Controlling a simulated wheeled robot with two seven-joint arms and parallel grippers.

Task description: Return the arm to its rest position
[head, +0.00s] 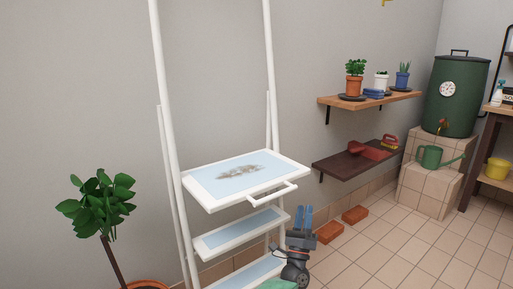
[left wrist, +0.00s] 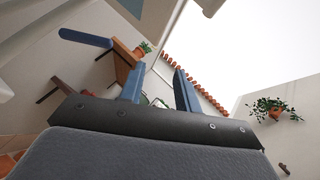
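My left gripper (head: 303,217) is at the lower middle of the head view, pointing up. Its two blue fingers stand apart with nothing between them. It is just right of the white ladder shelf's lower tiers and below the handle of the top tray; I cannot tell whether it touches the shelf. In the left wrist view its blue fingers (left wrist: 158,88) show a clear gap. My right gripper is in neither view.
The white ladder shelf (head: 268,75) has a top tray (head: 212,177) with a brownish patch. A potted plant (head: 98,207) stands left. Wall shelves (head: 340,168) hold pots and red items. Bricks (head: 330,232) lie along the wall. The tiled floor at right is clear.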

